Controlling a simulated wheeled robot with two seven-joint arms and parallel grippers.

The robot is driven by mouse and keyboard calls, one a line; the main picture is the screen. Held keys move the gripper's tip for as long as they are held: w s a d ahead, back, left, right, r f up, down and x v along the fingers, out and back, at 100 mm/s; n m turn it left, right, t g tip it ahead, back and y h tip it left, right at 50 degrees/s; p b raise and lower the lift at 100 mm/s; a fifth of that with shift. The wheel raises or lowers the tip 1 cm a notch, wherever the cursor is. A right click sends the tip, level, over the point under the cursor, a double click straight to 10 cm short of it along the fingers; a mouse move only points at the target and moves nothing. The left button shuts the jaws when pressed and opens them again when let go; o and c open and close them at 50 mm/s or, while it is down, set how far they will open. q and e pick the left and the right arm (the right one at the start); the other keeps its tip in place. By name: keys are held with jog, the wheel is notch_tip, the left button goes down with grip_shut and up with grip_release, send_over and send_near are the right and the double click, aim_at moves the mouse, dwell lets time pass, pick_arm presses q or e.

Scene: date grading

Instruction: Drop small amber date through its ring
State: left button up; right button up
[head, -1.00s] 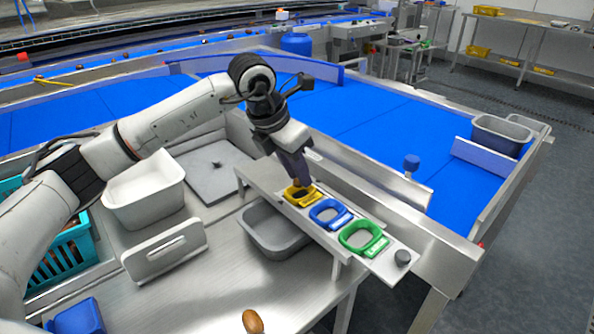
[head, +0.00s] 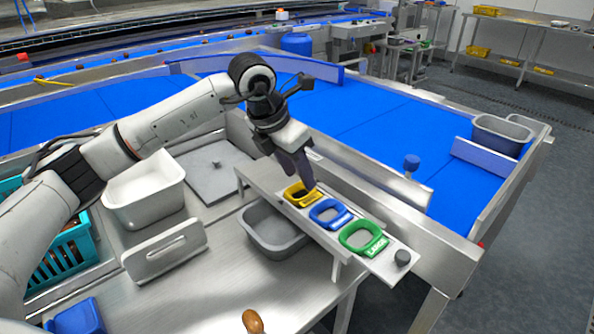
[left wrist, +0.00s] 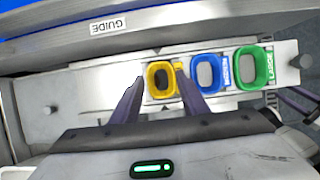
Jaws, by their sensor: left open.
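My left gripper (head: 304,183) is open and empty, pointing down just above the yellow ring (head: 296,198). In the left wrist view the fingertips (left wrist: 160,80) stand apart on either side of the yellow ring (left wrist: 151,88). I see no date between the fingers; the inside of the ring is dark, and I cannot tell whether a date is in or below it. The blue ring (head: 341,221) and the green ring (head: 378,246) sit beside it on the same metal plate. My right gripper is out of view.
A grey bin (head: 257,239) stands under the ring plate. A white bin (head: 147,214), a teal crate (head: 77,262) and a blue container (head: 77,318) are at left. A brown oval thing (head: 252,320) is cut off at the bottom edge. A steel rail runs behind the plate.

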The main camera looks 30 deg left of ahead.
pick_arm(q)
notch_tip(320, 180, up, 6)
jog(key=p, duration=0.4)
dwell(0.5)
dwell(0.4)
